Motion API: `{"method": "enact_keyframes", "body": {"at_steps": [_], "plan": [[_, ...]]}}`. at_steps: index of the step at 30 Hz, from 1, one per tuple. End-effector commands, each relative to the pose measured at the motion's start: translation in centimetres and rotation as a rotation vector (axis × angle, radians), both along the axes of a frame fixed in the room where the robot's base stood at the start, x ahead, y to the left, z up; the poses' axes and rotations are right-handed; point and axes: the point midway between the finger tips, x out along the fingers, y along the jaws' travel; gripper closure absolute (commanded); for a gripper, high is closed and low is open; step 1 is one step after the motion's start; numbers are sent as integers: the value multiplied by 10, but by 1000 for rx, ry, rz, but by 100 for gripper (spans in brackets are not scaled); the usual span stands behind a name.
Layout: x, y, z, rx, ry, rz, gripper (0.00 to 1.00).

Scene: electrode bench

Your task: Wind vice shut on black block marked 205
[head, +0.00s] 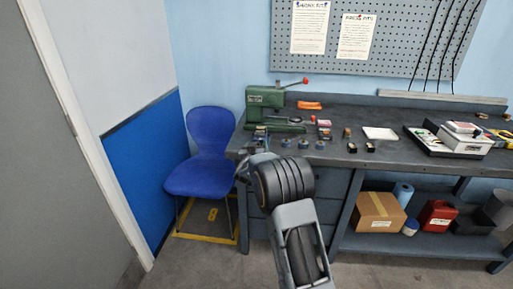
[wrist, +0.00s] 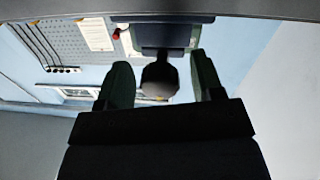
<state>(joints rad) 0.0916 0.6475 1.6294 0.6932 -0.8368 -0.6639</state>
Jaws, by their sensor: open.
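My gripper shows in the wrist view (wrist: 162,85), its two greenish fingers apart. A dark rounded knob-like thing (wrist: 160,80) is seen between them; I cannot tell whether they touch it. Beyond it is a blue-grey block-shaped body (wrist: 172,34), perhaps the vice. In the head view my gripper (head: 243,170) is at the bench's front left edge, largely hidden by my wrist. A small grey-blue thing (head: 260,138) behind it may be part of the vice. Small dark blocks (head: 351,147) (head: 370,148) stand near the front edge. I cannot read the mark 205 on any block.
A green press (head: 264,101) with a red-knobbed lever stands on the bench (head: 400,152) at back left. Several small items stand along the bench's front edge. A blue chair (head: 208,150) stands left of the bench.

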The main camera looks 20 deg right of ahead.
Motion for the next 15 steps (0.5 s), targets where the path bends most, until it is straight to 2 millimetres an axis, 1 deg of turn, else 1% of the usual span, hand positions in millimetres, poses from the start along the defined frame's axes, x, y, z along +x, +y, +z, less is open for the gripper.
{"method": "enact_keyframes", "body": {"at_steps": [6, 15], "plan": [[0, 0, 0, 0, 0, 0, 39], [0, 0, 0, 0, 0, 0, 68]]}}
